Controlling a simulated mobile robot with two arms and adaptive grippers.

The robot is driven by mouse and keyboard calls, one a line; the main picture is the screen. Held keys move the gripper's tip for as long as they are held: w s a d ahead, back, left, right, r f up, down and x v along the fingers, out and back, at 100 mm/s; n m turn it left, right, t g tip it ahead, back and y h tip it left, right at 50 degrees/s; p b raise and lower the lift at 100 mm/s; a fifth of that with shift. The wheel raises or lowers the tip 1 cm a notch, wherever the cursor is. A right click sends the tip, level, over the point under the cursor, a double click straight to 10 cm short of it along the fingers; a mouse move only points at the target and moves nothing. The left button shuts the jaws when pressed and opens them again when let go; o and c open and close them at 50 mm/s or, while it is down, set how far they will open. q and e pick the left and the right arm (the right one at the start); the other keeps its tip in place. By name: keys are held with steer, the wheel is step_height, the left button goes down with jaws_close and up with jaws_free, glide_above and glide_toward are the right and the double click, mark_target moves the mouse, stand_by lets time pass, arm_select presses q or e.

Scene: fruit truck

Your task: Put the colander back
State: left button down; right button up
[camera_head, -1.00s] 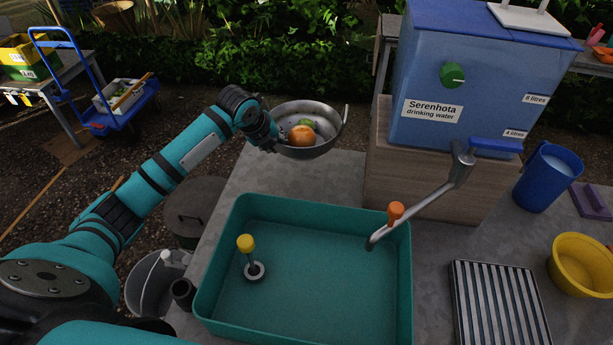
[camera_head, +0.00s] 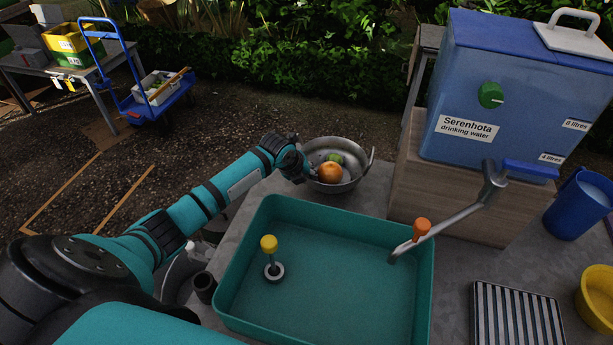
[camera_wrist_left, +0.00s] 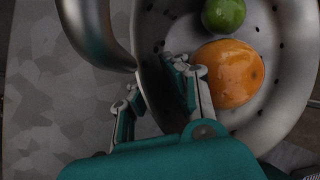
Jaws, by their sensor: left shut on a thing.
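The metal colander (camera_head: 350,185) is upright at the back of the counter, behind the teal basin. It holds an orange (camera_head: 330,172) and a green lime (camera_head: 335,158); both also show in the wrist view, the orange (camera_wrist_left: 228,74) and the lime (camera_wrist_left: 223,14). My left gripper (camera_head: 308,172) is at the colander's left side. In the wrist view its fingers (camera_wrist_left: 158,78) are shut on the colander's rim, beside a loop handle (camera_wrist_left: 97,28). I cannot tell whether the colander's base touches the counter. My right gripper is not in view.
The teal basin (camera_head: 350,285) with a yellow-topped plug (camera_head: 270,255) is in front of the colander. A blue water tank (camera_head: 520,75) stands on a wooden block (camera_head: 450,195) to the right, its tap (camera_head: 450,220) over the basin. Gravel ground lies left.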

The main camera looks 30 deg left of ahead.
arm_select(q)
steer(key=shift+r, duration=0.1)
steer(key=c, duration=1.8)
jaws_free()
steer(key=shift+c, duration=0.2)
steer(key=o, duration=0.4)
steer(key=v, duration=1.2)
steer(key=shift+b, duration=0.3)
